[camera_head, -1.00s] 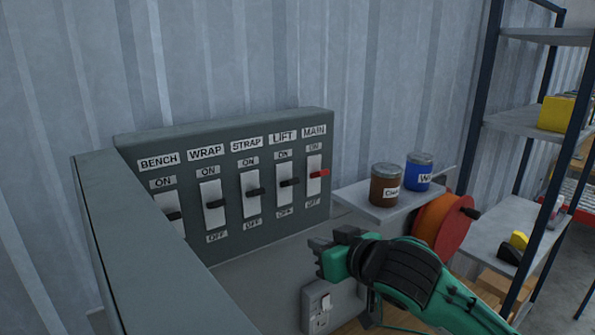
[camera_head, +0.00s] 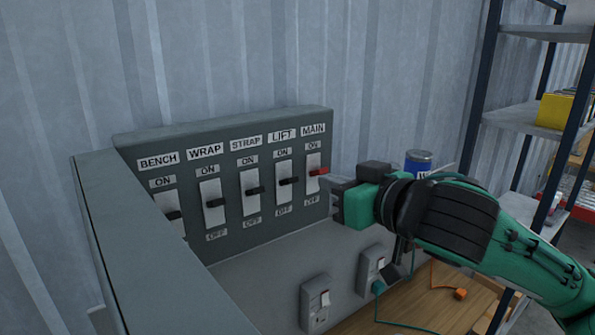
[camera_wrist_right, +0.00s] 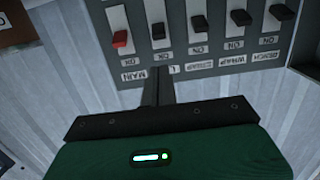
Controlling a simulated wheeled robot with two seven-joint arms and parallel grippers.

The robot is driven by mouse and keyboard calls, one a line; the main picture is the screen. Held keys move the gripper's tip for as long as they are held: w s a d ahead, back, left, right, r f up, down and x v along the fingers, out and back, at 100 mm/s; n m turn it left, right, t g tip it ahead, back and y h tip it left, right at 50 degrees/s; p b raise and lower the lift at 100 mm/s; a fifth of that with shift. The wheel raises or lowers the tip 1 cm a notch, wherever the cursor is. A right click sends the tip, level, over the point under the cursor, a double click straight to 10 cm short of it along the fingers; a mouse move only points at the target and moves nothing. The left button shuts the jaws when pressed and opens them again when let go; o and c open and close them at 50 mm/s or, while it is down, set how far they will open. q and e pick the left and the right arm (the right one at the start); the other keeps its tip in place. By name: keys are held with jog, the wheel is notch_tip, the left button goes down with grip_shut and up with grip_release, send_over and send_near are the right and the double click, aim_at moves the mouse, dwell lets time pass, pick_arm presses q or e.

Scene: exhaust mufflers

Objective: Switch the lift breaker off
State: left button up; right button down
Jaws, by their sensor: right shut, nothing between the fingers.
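The lift breaker (camera_head: 284,182) is the black-handled switch under the LIFT label, second from the right on the grey panel (camera_head: 225,240). My right gripper (camera_head: 335,196) is shut and empty, in front of the panel's right edge near MAIN. In the right wrist view its closed fingers (camera_wrist_right: 158,80) point toward the panel near the LIFT label. My left gripper is not in view.
The STRAP (camera_head: 252,190), WRAP (camera_head: 213,201) and BENCH (camera_head: 172,215) breakers stand left of LIFT. Sockets (camera_head: 317,302) are on the lower grey surface. A blue can (camera_head: 418,160) stands behind my right arm. A shelf rack (camera_head: 530,115) is at right.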

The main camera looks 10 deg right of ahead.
aim_at(289, 181)
jog(key=shift+w, duration=0.1)
jog(key=p+x, duration=0.3)
jog(key=x, duration=0.5)
jog(key=shift+w+a+r+p, duration=0.1)
jog(key=shift+w+a+p, duration=0.1)
jog(key=shift+w+p, duration=0.2)
jog(key=shift+w+a+f, duration=0.2)
jog(key=shift+w, duration=0.25)
